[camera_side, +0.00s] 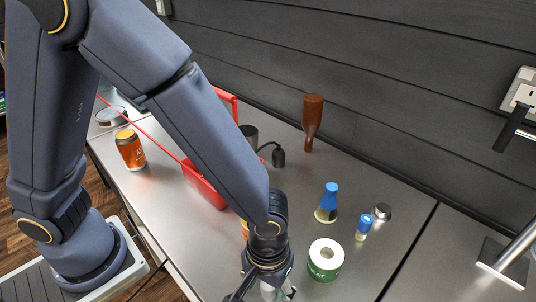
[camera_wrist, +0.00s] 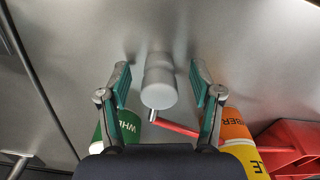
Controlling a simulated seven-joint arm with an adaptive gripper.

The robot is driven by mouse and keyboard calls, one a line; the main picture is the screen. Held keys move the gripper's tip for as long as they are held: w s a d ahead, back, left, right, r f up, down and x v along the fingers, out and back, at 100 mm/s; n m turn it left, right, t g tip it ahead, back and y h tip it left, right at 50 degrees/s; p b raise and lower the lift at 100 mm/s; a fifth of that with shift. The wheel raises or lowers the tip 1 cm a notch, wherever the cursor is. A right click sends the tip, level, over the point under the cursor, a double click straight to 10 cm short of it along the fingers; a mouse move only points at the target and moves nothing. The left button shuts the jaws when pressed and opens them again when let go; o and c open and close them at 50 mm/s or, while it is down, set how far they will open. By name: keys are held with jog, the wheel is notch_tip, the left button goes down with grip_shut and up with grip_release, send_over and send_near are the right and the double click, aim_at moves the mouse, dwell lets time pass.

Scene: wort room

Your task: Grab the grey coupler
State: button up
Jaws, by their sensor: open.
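The grey coupler (camera_wrist: 158,80), a stepped pale grey body, shows in the wrist view between the fingers of my gripper (camera_wrist: 160,70). A short metal stub and a red lever (camera_wrist: 178,127) show at its lower end. My gripper is open, with one finger on each side of the coupler and a visible gap on both sides. In the side view my gripper is at the bottom edge, its fingers mostly cut off by the frame. The coupler cannot be made out clearly there.
An orange can (camera_wrist: 234,128) and a red crate (camera_wrist: 292,145) lie right in the wrist view. A brown bottle (camera_side: 312,118) stands near the wall.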

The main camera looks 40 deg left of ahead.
jog(key=shift+f, duration=0.3)
jog(key=c, duration=1.2)
jog(key=shift+r, duration=0.1)
